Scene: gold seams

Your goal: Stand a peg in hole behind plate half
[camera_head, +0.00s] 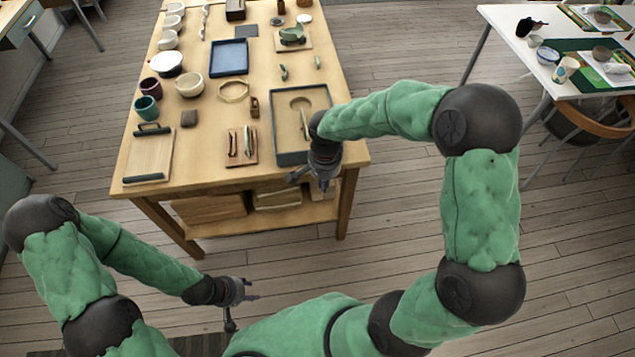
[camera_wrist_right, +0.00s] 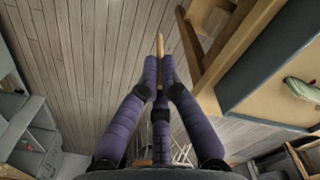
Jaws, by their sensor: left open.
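My right gripper (camera_head: 318,172) is at the table's front right edge, beside the dark-rimmed tray (camera_head: 274,130). In the right wrist view its purple fingers (camera_wrist_right: 160,65) close around a slim wooden peg (camera_wrist_right: 160,44), whose end sticks out beyond the fingertips. A tan curved shape (camera_head: 300,104) lies inside the tray; I cannot tell whether it is a plate half. A green broken-looking dish (camera_head: 292,34) sits on a small board at the back right. I cannot make out any hole. My left gripper (camera_head: 240,291) is open and empty, low in front of the table.
A small wooden board with thin sticks (camera_head: 242,158) lies left of the tray. A blue tray (camera_head: 229,58), bowls (camera_head: 189,84), a ring (camera_head: 234,92) and a handled board (camera_head: 148,160) fill the rest of the table (camera_head: 210,150). A white table (camera_head: 510,40) stands right.

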